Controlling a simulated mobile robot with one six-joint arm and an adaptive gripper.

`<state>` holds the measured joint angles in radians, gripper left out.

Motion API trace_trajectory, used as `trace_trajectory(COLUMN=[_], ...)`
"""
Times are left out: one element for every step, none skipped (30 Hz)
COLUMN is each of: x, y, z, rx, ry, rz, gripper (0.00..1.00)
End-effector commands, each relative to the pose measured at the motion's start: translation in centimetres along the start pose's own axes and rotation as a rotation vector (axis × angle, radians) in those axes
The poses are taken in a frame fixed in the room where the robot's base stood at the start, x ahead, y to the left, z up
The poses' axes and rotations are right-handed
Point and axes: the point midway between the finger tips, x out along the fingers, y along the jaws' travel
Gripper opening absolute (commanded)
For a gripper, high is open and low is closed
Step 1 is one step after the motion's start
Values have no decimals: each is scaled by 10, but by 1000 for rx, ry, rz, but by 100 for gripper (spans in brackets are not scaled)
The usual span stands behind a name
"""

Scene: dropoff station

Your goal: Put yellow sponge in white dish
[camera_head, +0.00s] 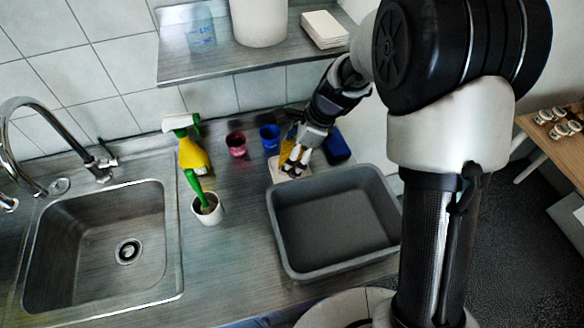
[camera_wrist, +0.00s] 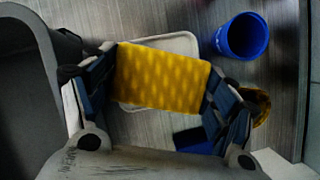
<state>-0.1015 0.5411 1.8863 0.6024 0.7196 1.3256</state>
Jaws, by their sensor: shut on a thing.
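The yellow sponge (camera_wrist: 160,85) is held between the two fingers of my gripper (camera_wrist: 164,77) in the wrist view. The white dish (camera_wrist: 183,41) shows behind the sponge, its rim out past the sponge's upper and lower sides. I cannot tell whether the sponge touches the dish. In the head view my gripper (camera_head: 296,160) is low over the dish (camera_head: 275,173), which lies on the counter behind the grey tub. There my fingers hide much of the sponge and dish.
The grey tub (camera_head: 334,277) stands in front of the dish. A blue cup (camera_head: 269,138), a red cup (camera_head: 237,145) and a dark blue object (camera_head: 337,148) are close by. A spray bottle (camera_head: 192,148) and a white cup with a green brush (camera_head: 208,213) stand left.

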Motion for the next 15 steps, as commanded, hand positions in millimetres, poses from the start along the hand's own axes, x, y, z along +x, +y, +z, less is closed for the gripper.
trace_trajectory(x=[5, 8, 14, 19, 24, 32, 38, 44, 50, 54, 56, 58, 58, 57, 56], y=[0, 0, 1, 1, 1, 1, 1, 1, 2, 1, -1, -3, -3, -3, -3], z=[-2, -3, -6, -8, -10, -14, -16, -18, -21, -23, -23, -22, -22, -22, -22], rx=[1, 1, 1, 1, 2, 2, 1, 2, 3, 2, 0, 0, 0, 0, 0], ry=[0, 0, 0, 0, 1, 1, 1, 0, 0, 1, 0, 0, 0, 0, 0], rz=[1, 2, 3, 4, 4, 4, 4, 4, 5, 4, 1, 0, 0, 1, 1], gripper=[56, 56, 56, 56, 56, 56, 56, 56, 56, 56, 56, 56, 56, 56, 56])
